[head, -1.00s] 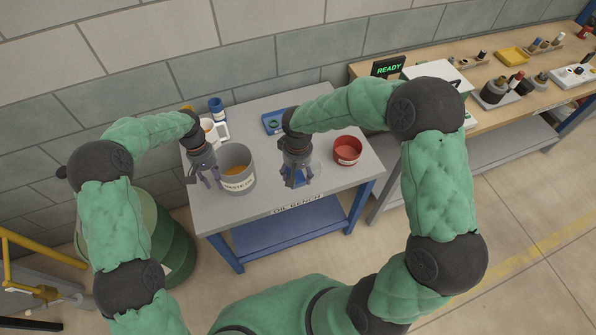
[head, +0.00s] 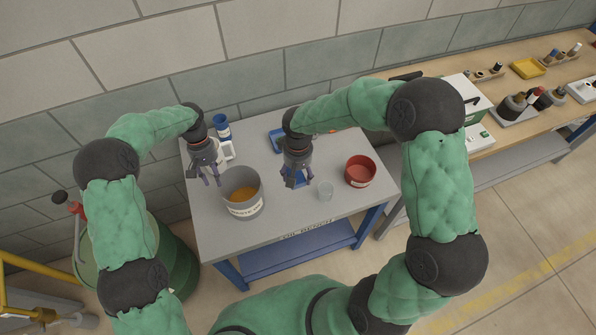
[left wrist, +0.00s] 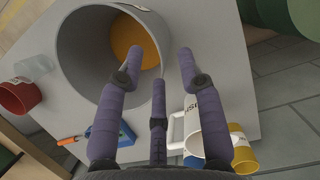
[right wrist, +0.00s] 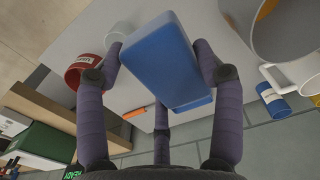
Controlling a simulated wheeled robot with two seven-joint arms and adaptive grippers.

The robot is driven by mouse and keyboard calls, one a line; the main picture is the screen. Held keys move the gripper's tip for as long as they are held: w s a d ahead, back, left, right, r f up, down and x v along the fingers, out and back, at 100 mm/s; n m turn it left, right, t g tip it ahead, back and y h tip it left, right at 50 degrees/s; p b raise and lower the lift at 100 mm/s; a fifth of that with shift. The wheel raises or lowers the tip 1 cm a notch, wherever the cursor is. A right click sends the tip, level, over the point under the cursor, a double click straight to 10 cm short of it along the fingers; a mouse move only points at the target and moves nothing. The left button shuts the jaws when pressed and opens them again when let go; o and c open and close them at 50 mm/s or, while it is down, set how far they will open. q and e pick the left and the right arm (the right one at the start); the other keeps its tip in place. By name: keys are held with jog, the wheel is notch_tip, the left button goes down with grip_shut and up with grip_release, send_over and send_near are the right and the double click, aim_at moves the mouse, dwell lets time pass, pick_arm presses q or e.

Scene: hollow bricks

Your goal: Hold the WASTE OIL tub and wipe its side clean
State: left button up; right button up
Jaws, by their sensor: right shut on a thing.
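The WASTE OIL tub (head: 243,208) is a grey open bucket with orange-brown liquid inside and a white label on its front, standing upright on the bench. It also shows in the left wrist view (left wrist: 85,65). My left gripper (head: 212,182) is open and empty at the tub's back left; in the left wrist view its fingertips (left wrist: 158,65) appear on either side of the rim, but I cannot tell whether they are level with it. My right gripper (head: 295,184) is shut on a blue block-shaped pad (right wrist: 160,58), right of the tub and apart from it. Any dirt on the tub is not discernible.
A red bowl (head: 360,173) and a clear cup (head: 325,191) stand right of my right gripper. The bench front (head: 300,222) is clear.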

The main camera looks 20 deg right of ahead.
pick_arm(q)
jog(key=x, duration=0.1)
jog(key=b+x, duration=0.1)
jog(key=x, duration=0.1)
jog(key=b+x, duration=0.1)
jog(key=shift+s+f, duration=0.25)
jog(key=shift+s, duration=0.1)
pick_arm(e)
notch_tip(320, 180, down, 2)
jog(key=shift+s+f, duration=0.1)
jog(key=shift+s, duration=0.05)
pick_arm(q)
jog(key=shift+f, duration=0.3)
pick_arm(e)
jog(key=shift+f, duration=0.15)
jog(key=shift+w+f, duration=0.15)
jog(key=shift+w, duration=0.1)
pick_arm(q)
jog(key=shift+f, duration=0.2)
pick_arm(e)
jog(key=shift+s, duration=0.1)
